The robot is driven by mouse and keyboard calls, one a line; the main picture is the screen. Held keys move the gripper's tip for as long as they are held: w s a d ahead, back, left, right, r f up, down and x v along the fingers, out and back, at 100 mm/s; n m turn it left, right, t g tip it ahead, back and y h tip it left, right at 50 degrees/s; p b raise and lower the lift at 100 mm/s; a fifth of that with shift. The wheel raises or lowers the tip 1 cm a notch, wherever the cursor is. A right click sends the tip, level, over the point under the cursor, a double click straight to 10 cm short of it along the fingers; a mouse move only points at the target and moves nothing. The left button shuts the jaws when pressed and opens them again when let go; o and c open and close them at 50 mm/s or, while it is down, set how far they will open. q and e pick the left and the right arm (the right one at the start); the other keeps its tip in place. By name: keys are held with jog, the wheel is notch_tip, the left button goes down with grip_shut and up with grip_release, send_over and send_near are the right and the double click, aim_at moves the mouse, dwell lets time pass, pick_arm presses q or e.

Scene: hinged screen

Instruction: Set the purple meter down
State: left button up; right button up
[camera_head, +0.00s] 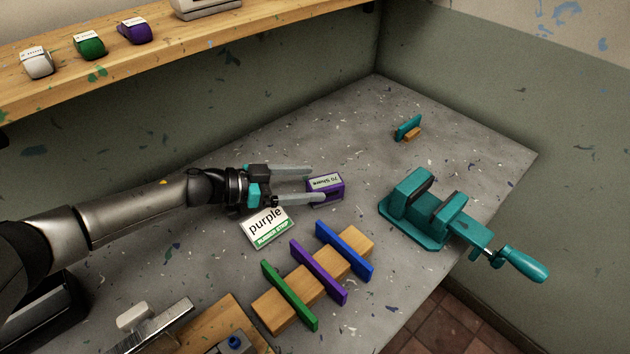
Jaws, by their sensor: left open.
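The purple meter (334,192) is a small purple box with a white label on its top face. It rests on the grey speckled worktop, just right of a white and green card reading "purple" (265,228). My left gripper (317,184) is open, its two pale fingers pointing right. The fingertips reach the meter's left side, the lower finger overlapping its near edge in the picture. I cannot tell whether either finger touches it. My right gripper is out of view.
A wooden block with green, purple and blue strips (310,282) lies in front. A teal vise (425,208) stands right, near the worktop's edge. A small teal and wooden piece (408,130) sits behind. A shelf (170,50) holding several devices overhangs the back left.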

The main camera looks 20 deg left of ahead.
pick_arm(q)
jog(key=v, duration=0.9)
jog(key=shift+s+a+r, duration=0.15)
jog(key=shift+a, duration=0.05)
